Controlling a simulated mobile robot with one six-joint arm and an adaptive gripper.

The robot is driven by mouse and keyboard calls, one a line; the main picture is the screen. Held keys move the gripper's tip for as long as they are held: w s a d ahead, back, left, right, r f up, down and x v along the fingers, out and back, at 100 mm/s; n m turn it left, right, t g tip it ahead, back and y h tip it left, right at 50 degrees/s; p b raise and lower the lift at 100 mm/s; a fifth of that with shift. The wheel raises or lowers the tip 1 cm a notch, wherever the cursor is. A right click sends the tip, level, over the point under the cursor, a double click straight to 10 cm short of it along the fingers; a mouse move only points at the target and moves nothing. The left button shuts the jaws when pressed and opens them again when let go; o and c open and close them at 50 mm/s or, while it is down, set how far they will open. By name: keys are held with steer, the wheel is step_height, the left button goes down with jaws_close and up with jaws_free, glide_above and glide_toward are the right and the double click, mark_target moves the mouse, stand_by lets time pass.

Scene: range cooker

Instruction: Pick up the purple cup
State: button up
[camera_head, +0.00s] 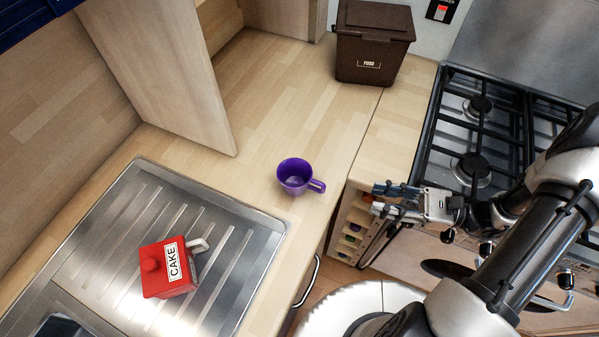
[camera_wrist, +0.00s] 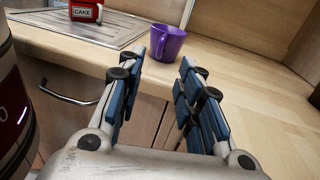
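A purple cup (camera_head: 294,177) stands upright on the wooden counter, to the right of the metal drainer, with its handle pointing right towards the counter's front edge. It also shows in the wrist view (camera_wrist: 167,42), beyond and between my fingertips. My gripper (camera_head: 374,198) is to the right of the cup, clear of it, near the counter edge. In the wrist view my gripper (camera_wrist: 158,72) has its two blue-padded fingers apart with nothing between them.
A red cake tin (camera_head: 168,268) sits on the metal drainer (camera_head: 215,225). A brown food bin (camera_head: 372,45) stands at the back of the counter (camera_head: 290,85). The gas hob (camera_head: 480,130) is at the right. A wooden panel (camera_head: 165,70) stands behind the drainer. The counter around the cup is clear.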

steer(key=shift+w+a+b, duration=0.3)
steer(key=shift+a+b, duration=0.2)
steer(key=shift+a, duration=1.45)
steer(key=shift+w+a+b, duration=0.35)
steer(key=shift+a+b, duration=0.2)
steer(key=shift+a, duration=1.45)
steer(key=shift+w+a+b, duration=0.3)
steer(key=shift+a+b, duration=0.2)
steer(key=shift+a, duration=1.45)
steer(key=shift+c, duration=0.4)
jaws_close()
